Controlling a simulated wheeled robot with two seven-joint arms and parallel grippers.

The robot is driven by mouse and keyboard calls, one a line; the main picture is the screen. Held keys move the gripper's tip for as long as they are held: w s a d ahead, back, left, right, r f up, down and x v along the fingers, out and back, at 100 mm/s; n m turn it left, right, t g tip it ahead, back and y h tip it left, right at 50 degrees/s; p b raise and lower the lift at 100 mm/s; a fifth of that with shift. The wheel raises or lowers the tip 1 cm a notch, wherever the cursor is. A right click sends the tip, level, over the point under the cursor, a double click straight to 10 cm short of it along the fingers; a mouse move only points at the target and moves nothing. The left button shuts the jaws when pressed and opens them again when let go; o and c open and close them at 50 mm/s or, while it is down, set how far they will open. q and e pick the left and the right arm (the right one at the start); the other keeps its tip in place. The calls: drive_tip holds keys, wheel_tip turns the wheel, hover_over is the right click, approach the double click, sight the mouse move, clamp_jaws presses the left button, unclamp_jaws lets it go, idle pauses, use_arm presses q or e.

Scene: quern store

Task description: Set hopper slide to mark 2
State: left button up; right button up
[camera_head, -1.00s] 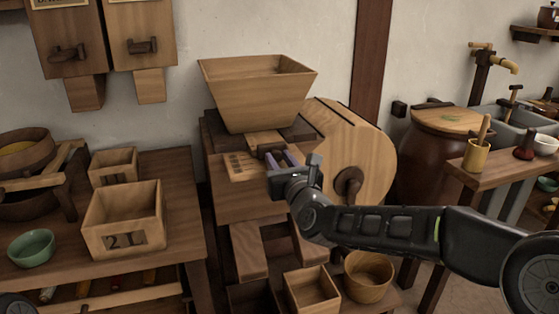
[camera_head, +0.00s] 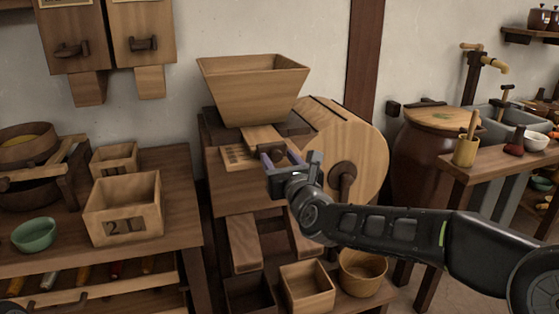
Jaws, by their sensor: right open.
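The wooden hopper (camera_head: 252,90) sits on top of the mill. Its slide (camera_head: 263,138) is a pale wooden strip coming out under the hopper toward me. A pale plate with dark marks (camera_head: 235,158) lies left of the slide; the marks are too small to read. My right gripper (camera_head: 277,161) is open at the front end of the slide, its fingers around or close to the slide's dark handle. The gripper hides most of the handle, and I cannot tell whether they touch. My left gripper is not in view.
The round wooden mill drum (camera_head: 345,150) with a dark knob stands just right of my right gripper. Below are an open box (camera_head: 307,288) and a round tub (camera_head: 362,272). A table with a 2L box (camera_head: 123,210) stands left.

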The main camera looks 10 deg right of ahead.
drive_tip(key=shift+s, duration=0.15)
drive_tip(key=s, duration=0.7)
drive_tip(key=shift+s+d, duration=0.25)
drive_tip(key=shift+s, duration=0.05)
